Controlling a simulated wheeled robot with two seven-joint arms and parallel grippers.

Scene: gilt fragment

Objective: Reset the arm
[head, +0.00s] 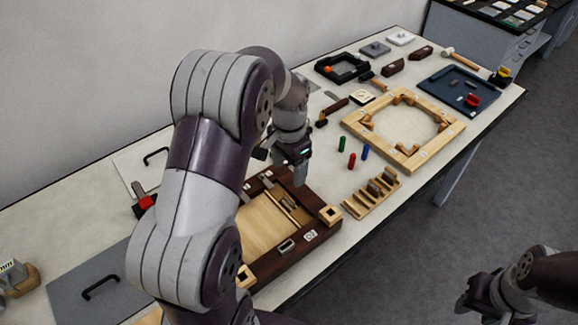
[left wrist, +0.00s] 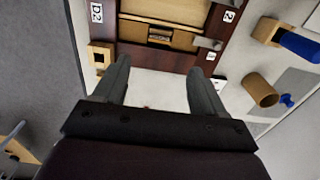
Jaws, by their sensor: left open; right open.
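My left arm comes in from the left in the head view and covers part of the table. My left gripper (head: 287,170) is over the far end of a dark wooden frame with a light wood panel (head: 265,228). In the left wrist view its two fingers (left wrist: 160,85) are spread apart with nothing between them. The frame (left wrist: 140,35) lies beyond the fingertips there. My right gripper (head: 480,292) is at the lower right of the head view, off the table over the floor. It looks empty.
A light wood frame (head: 365,132), a stepped wooden rack (head: 358,206), small colored pegs (head: 351,160) and a dark blue tray (head: 440,93) stand on the long table. A grey panel with a black handle (head: 75,295) lies at the near left. The floor (head: 430,240) right of the table is clear.

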